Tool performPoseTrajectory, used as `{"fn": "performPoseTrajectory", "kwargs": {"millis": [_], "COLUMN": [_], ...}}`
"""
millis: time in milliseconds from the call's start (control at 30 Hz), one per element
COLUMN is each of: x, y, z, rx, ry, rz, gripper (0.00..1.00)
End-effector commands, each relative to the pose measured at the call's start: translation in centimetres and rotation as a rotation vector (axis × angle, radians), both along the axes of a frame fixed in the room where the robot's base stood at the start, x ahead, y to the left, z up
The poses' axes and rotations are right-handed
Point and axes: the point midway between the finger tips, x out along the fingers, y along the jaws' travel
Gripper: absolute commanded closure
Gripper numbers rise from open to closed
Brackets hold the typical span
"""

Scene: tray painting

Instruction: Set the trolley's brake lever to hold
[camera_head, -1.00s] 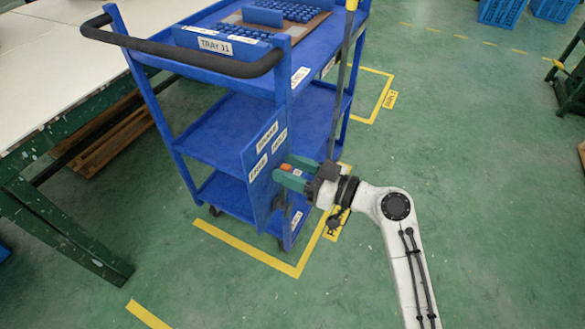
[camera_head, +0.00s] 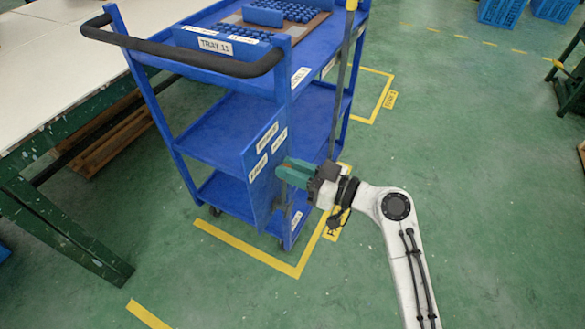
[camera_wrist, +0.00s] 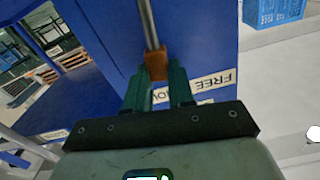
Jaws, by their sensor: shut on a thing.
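The blue trolley (camera_head: 225,130) stands at centre left, with a labelled blue plate (camera_head: 264,153) at its near end. The brake lever is a grey rod (camera_wrist: 148,25) with an orange-brown grip (camera_wrist: 156,64) in the wrist view. My gripper (camera_head: 284,171) is at the plate's right edge; in the wrist view its green fingers (camera_wrist: 157,82) are shut on the grip, one on each side. A FREE label (camera_wrist: 212,80), upside down there, lies just right of the fingers. In the head view the fingers hide the grip. The other labels are too blurred to read surely.
A tray marked TRAY 11 (camera_head: 216,45) with blue parts sits on the trolley's top. The black push handle (camera_head: 190,61) juts out above. A paint-spattered green workbench (camera_head: 60,130) stands close on the left. The green floor right of my arm is clear.

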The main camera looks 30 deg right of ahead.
Motion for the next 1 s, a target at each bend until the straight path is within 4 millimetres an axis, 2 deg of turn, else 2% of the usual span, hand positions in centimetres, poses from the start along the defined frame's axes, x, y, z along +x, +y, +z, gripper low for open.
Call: {"fn": "performPoseTrajectory", "kwargs": {"millis": [167,433,800,833,1000], "x": [0.7,2.5,2.7,2.7,2.7], "y": [-1.0,-3.4,-3.7,-3.8,-3.7], "z": [-0.3,-1.5,-1.7,-1.7,-1.7], "rx": [0.065,0.276,0.309,0.309,0.308], "ry": [0.048,0.201,0.225,0.225,0.224], "rz": [-0.003,-0.002,-0.003,-0.003,-0.002], "gripper": [1.0,1.0,1.0,0.75,0.59]}}
